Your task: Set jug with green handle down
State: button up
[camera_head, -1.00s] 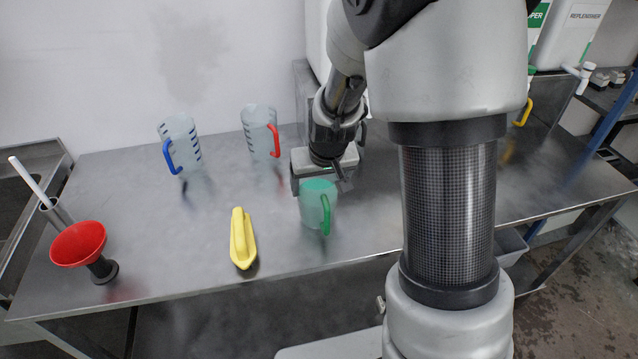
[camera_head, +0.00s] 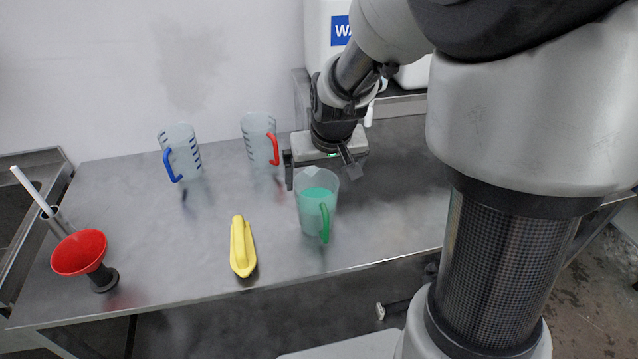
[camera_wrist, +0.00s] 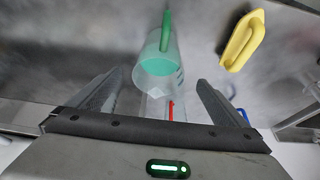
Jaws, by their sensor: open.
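The jug with the green handle (camera_head: 314,211) stands upright on the metal table (camera_head: 215,225), with green liquid in it. It also shows in the wrist view (camera_wrist: 158,66), just beyond my fingertips. My gripper (camera_head: 322,172) is open and empty, behind and slightly above the jug. In the wrist view its two fingers (camera_wrist: 153,88) are spread wide, with the jug's spout side between and ahead of them. The jug appears clear of both fingers.
A jug with a blue handle (camera_head: 181,152) and one with a red handle (camera_head: 259,138) stand at the back. A yellow tool (camera_head: 242,248) lies left of the green-handled jug. A red funnel (camera_head: 79,252) is at the far left. The table front is clear.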

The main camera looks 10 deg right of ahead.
jog(key=s+r, duration=0.6)
jog(key=s, duration=0.4)
jog(key=s+r+t, duration=0.1)
jog(key=s+r, duration=0.6)
jog(key=s, duration=0.3)
jog(key=shift+r, duration=0.25)
jog(key=shift+r+p, duration=1)
jog(key=shift+p, duration=0.05)
